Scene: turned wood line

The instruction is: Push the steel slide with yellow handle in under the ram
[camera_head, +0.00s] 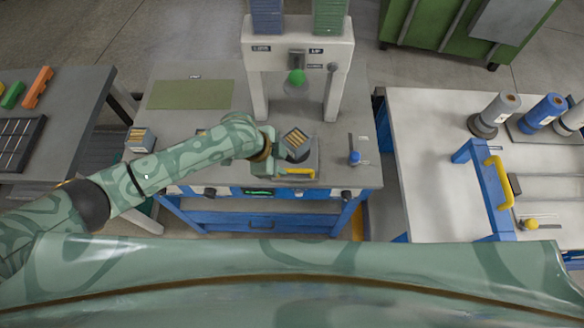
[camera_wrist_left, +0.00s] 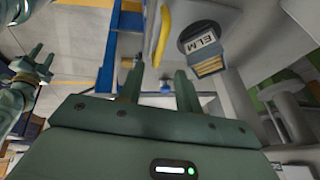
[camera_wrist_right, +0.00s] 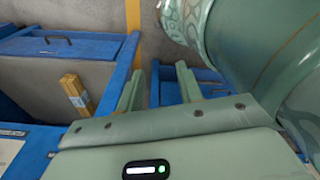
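The steel slide (camera_head: 314,160) lies at the table's front, before the press (camera_head: 258,95), pulled out from under the ram (camera_head: 296,88). Its yellow handle (camera_head: 298,171) faces the front edge; it also shows in the left wrist view (camera_wrist_left: 162,35). A dark holder with a small stack of wood pieces (camera_head: 297,138) and an ELM label sits on the slide. My left gripper (camera_head: 278,155) is just left of the slide; its fingers (camera_wrist_left: 159,88) are open and empty, the handle beyond their tips. My right gripper (camera_wrist_right: 160,85) is open and empty, outside the head view.
A blue-knobbed lever (camera_head: 354,157) stands right of the slide. A small box of wood pieces (camera_head: 140,139) and a green mat (camera_head: 190,95) lie left. The right table (camera_head: 425,140) carries a blue frame with another yellow handle (camera_head: 498,182); a dark table stands left.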

